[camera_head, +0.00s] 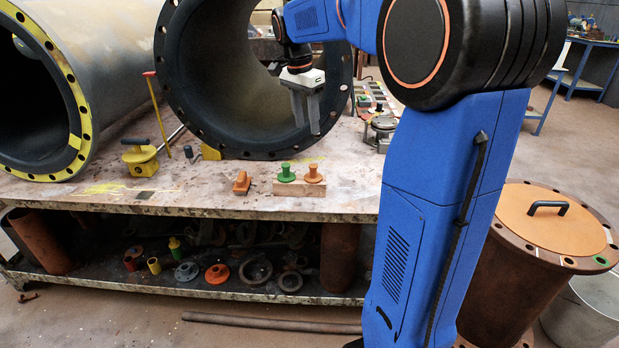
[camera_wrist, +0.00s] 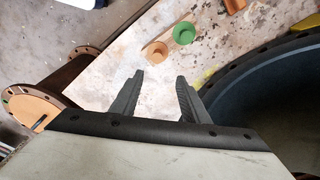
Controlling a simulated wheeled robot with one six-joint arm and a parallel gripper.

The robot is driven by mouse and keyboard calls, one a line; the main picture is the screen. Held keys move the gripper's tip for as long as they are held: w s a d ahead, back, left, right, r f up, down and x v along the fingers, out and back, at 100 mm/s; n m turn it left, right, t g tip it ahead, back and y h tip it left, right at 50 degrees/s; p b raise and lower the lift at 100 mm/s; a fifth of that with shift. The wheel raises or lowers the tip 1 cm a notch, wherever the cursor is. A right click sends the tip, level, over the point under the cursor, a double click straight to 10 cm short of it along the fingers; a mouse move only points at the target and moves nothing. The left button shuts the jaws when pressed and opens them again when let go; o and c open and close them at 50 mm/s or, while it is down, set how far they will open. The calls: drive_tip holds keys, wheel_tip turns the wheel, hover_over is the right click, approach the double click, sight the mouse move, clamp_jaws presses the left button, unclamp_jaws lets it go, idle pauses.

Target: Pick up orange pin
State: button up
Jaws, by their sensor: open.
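An orange pin (camera_head: 313,174) stands upright beside a green pin (camera_head: 286,173) on a small wooden block (camera_head: 300,188) near the table's front edge. In the wrist view the orange pin (camera_wrist: 155,53) shows from above, next to the green pin (camera_wrist: 184,33). My gripper (camera_head: 306,128) is open and empty, pointing down in front of the big pipe mouth, above and behind the pins. In the wrist view both fingers (camera_wrist: 160,78) are apart with bare table between them, and the orange pin lies just beyond their tips.
Another orange piece (camera_head: 241,183) lies left of the block. A large dark rubber-lined pipe (camera_head: 205,75) stands close behind my gripper. A yellow-rimmed pipe (camera_head: 75,150) and a yellow pot-like piece (camera_head: 140,160) are at left. The table front near the block is mostly clear.

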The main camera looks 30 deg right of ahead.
approach(313, 166)
drive_tip(key=f, duration=0.3)
drive_tip(key=w+d+f, duration=0.1)
drive_tip(key=f, duration=0.1)
drive_tip(key=shift+d+f, duration=0.1)
drive_tip(key=shift+d, duration=0.05)
drive_tip(key=shift+s+d+f, duration=0.1)
drive_tip(key=shift+d+f, duration=0.05)
drive_tip(key=shift+f, duration=1.15)
drive_tip(key=shift+s+d+f, duration=0.15)
drive_tip(key=shift+f, duration=1.15)
clamp_jaws()
